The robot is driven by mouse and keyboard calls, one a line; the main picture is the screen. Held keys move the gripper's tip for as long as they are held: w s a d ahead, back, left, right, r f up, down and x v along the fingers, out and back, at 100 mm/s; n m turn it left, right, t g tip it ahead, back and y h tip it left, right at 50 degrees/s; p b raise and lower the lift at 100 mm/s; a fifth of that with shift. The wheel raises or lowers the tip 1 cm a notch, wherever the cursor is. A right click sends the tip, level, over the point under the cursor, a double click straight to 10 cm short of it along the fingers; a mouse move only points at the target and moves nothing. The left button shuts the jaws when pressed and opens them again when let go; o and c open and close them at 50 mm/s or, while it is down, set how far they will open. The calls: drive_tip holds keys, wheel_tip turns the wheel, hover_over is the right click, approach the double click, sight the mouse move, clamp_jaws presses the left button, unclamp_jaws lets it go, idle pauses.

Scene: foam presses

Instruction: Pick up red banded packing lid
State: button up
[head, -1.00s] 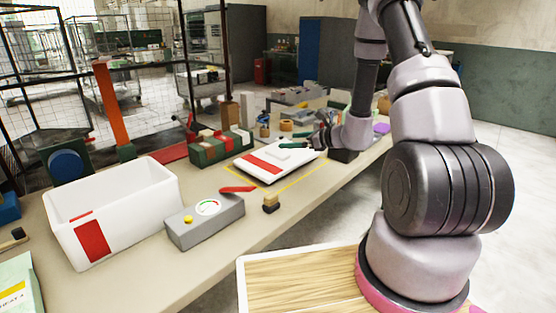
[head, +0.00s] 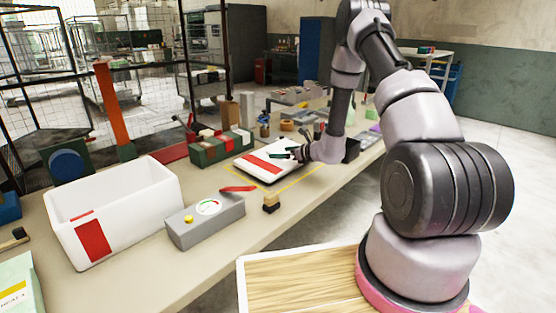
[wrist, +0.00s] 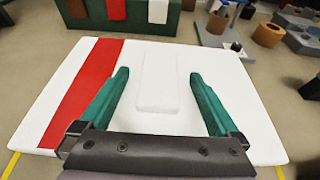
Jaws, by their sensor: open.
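The packing lid (head: 255,169) is a flat white slab with a red band across its left part. It lies on the bench inside a yellow outline, and it fills much of the wrist view (wrist: 235,95), where a raised white block (wrist: 157,80) sits at its middle. My gripper (head: 288,153) is over the right part of the lid in the head view. In the wrist view my gripper (wrist: 157,75) is open, its two green fingers on either side of the raised block, with nothing held. I cannot tell how high the fingertips are above the lid.
A white box with a red patch (head: 140,215) stands at the bench's left, beside a grey gauge unit (head: 205,222). A small yellow-black block (head: 271,203) lies in front of the lid. A green crate (head: 210,155) stands behind it. A dark block (head: 352,150) is right of my gripper.

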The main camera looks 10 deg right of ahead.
drive_tip(key=shift+w+a+f, duration=0.2)
drive_tip(key=shift+w+a, duration=0.15)
drive_tip(key=shift+w, duration=0.05)
drive_tip(key=c, duration=1.4)
drive_tip(key=shift+c, duration=0.2)
